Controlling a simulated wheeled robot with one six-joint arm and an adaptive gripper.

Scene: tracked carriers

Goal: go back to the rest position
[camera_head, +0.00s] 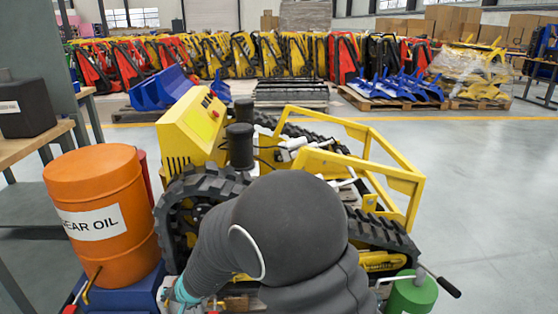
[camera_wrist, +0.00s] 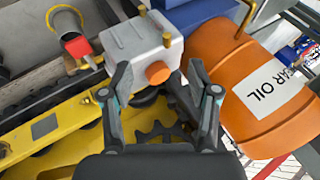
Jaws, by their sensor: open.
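My gripper (camera_wrist: 160,85) is open in the wrist view, with nothing between its fingers. Beyond the fingertips is a grey metal block with an orange knob (camera_wrist: 158,73). A dark toothed sprocket (camera_wrist: 160,133) lies below, behind the fingers. In the head view my dark arm reaches down in front of the yellow tracked carrier (camera_head: 190,130), hiding part of its near track. My gripper is mostly hidden there; only a teal bit shows low on the left.
An orange gear oil drum (camera_head: 97,205) stands left of the carrier, close to my arm; it also shows in the wrist view (camera_wrist: 245,85). A green canister (camera_head: 412,294) is at the lower right. A workbench (camera_head: 30,145) is at the left. The floor at the right (camera_head: 490,190) is clear.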

